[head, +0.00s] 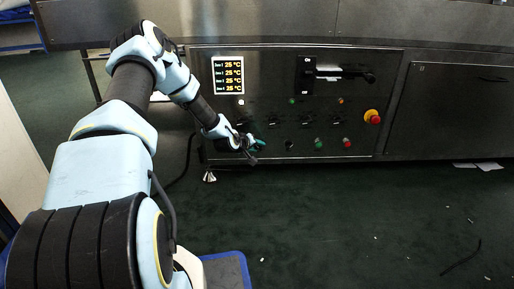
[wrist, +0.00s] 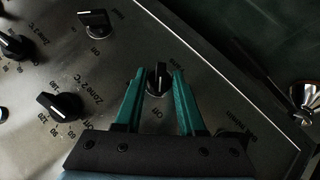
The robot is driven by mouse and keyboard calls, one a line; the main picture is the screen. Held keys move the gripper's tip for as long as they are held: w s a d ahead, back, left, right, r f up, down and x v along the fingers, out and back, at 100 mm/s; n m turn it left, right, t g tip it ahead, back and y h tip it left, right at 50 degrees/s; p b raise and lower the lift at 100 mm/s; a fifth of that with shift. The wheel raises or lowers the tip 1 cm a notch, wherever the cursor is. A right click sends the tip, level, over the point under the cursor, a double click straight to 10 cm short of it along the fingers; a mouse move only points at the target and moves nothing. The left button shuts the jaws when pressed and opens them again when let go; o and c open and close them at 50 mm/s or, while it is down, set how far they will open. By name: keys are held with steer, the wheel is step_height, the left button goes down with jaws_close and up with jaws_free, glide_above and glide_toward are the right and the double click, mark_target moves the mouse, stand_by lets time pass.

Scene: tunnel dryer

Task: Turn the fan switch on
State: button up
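The dryer's control panel (head: 320,110) is in front of me, and my gripper (head: 252,146) is at its lower left part in the head view. In the wrist view the teal fingers of my gripper (wrist: 158,80) are apart, one on each side of a small black rotary switch (wrist: 157,73). A gap shows on each side, so the fingers do not appear to grip it. A second, similar switch (wrist: 95,18) is at upper left, also with a label.
Black zone dials (wrist: 60,106) lie left of the switch. The head view shows a temperature display (head: 228,75), a large On/Off lever (head: 345,73), a red emergency button (head: 372,117), and green (head: 318,144) and red (head: 347,143) buttons. The floor before the panel is mostly clear.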

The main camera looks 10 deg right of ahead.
jaws_close()
steer(key=shift+r, duration=0.1)
steer(key=m+y+p, duration=0.2)
steer(key=y+p, duration=0.1)
steer(key=p, duration=0.1)
steer(key=d+m+y+p, duration=0.1)
steer(key=m+y+p, duration=0.1)
steer(key=y+p, duration=0.2)
steer(key=shift+s+d+t+p, duration=0.15)
steer(key=shift+d+t+p, duration=0.05)
steer(key=shift+t+p, duration=0.2)
steer(key=shift+d+f+m+t+y+b, duration=0.15)
steer(key=shift+m+y+b, duration=0.15)
steer(key=shift+y+b, duration=0.25)
steer(key=shift+f+m+t+y+b, duration=0.15)
steer(key=shift+m+y+b, duration=0.15)
steer(key=shift+y+b, duration=0.25)
steer(key=y+b, duration=0.1)
steer(key=b, duration=0.1)
steer(key=shift+m+b, duration=0.4)
steer(key=y+b, duration=0.1)
steer(key=b, duration=0.1)
steer(key=shift+m+t+y+b, duration=0.3)
steer(key=shift+b, duration=0.05)
steer(key=shift+r, duration=0.15)
